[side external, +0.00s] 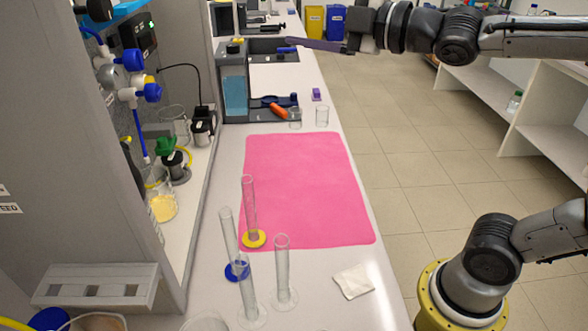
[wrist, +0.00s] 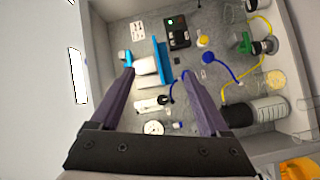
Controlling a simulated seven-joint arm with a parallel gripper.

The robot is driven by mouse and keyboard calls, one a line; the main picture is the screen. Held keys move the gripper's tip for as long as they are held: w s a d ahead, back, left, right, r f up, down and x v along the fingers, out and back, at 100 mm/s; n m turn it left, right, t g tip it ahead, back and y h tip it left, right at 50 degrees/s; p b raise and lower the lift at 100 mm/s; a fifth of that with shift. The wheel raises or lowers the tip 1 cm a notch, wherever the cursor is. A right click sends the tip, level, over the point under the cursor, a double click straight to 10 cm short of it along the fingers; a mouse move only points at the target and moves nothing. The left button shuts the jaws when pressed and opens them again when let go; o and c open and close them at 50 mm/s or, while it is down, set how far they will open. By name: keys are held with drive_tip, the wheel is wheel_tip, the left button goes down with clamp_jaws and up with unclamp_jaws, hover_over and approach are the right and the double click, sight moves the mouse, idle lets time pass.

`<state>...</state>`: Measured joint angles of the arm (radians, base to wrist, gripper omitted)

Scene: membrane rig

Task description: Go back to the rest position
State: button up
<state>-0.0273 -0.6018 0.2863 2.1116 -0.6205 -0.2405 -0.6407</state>
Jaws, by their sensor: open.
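My gripper (side external: 290,42) is held high at the top of the side view, with its purple fingers pointing left over the far part of the bench. The wrist view shows the two fingers (wrist: 158,75) spread apart with nothing between them. Beyond them, that view shows the wall rig (wrist: 155,45) with a gauge, blue and yellow tubing and fittings. My arm reaches in from the right, well above the pink mat (side external: 300,185).
Several tall glass cylinders (side external: 282,275) stand at the near end of the white bench. Shelves (side external: 500,95) are at right.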

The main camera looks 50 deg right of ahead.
drive_tip(key=s+d+f+m+g+h, duration=0.3)
drive_tip(key=s+f+m+g, duration=0.8)
drive_tip(key=s+f+m, duration=0.5)
drive_tip(key=s+d+f, duration=0.1)
drive_tip(key=s+f, duration=0.4)
drive_tip(key=f, duration=0.1)
drive_tip(key=shift+f+g, duration=0.15)
drive_tip(key=shift+g, duration=0.25)
idle(1.2)
